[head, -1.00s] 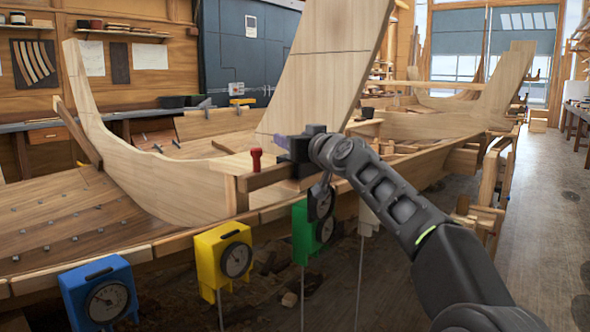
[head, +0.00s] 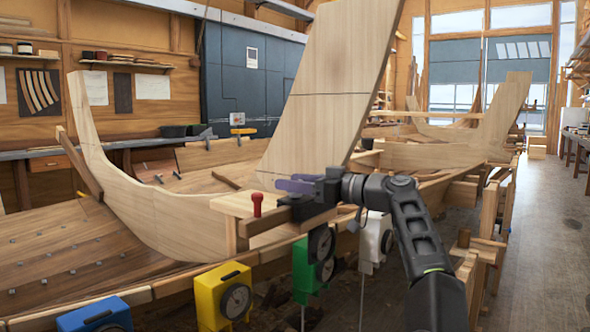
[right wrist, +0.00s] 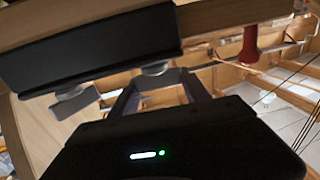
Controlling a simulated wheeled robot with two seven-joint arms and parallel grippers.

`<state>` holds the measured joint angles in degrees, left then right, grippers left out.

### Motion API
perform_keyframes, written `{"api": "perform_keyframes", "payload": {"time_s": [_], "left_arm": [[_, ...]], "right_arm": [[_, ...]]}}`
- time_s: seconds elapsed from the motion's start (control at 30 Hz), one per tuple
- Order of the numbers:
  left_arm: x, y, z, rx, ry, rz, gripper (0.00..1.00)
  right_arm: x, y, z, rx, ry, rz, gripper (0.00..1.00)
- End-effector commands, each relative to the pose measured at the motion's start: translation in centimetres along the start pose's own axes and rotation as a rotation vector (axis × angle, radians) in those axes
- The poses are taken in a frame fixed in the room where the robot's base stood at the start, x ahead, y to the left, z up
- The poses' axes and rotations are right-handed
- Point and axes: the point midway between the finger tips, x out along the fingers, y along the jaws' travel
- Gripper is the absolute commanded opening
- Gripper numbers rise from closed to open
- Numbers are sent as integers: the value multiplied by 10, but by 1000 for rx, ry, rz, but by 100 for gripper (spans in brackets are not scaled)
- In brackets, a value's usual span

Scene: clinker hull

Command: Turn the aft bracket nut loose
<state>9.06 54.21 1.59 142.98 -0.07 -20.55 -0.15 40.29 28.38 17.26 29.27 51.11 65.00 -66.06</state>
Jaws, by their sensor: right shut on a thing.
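My right gripper (head: 296,186) reaches in from the right above the dark bracket (head: 303,209) on the wooden beam in the head view. The right wrist view shows the bracket as a long black block (right wrist: 95,45). A round grey nut, taken as the aft bracket nut (right wrist: 155,69), is at its lower edge. My right gripper's fingers (right wrist: 157,90) are closed around it, one on each side. A second grey fitting (right wrist: 74,101) sits farther left, apart from the fingers. In the head view the nut is hidden by the gripper. My left gripper is not in view.
A red-handled peg (head: 257,204) stands on the beam just left of the gripper. Blue (head: 98,317), yellow (head: 223,295), green (head: 305,270) and white (head: 375,240) gauges hang along the hull's near edge. A tall wooden post (head: 335,90) rises behind the gripper.

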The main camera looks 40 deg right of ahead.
Motion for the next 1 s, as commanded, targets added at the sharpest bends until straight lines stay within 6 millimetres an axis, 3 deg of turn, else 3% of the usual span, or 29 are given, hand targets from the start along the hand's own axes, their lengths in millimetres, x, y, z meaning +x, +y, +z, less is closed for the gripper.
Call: {"api": "perform_keyframes", "payload": {"time_s": [0.47,0.5,0.77,1.0], "left_arm": [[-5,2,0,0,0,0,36],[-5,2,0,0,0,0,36],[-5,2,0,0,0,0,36],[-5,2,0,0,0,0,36]], "right_arm": [[0,0,4,0,-5,-25,14],[0,0,4,1,-5,-25,56],[0,0,2,0,-2,-23,76],[-1,0,1,0,0,-22,76]]}}
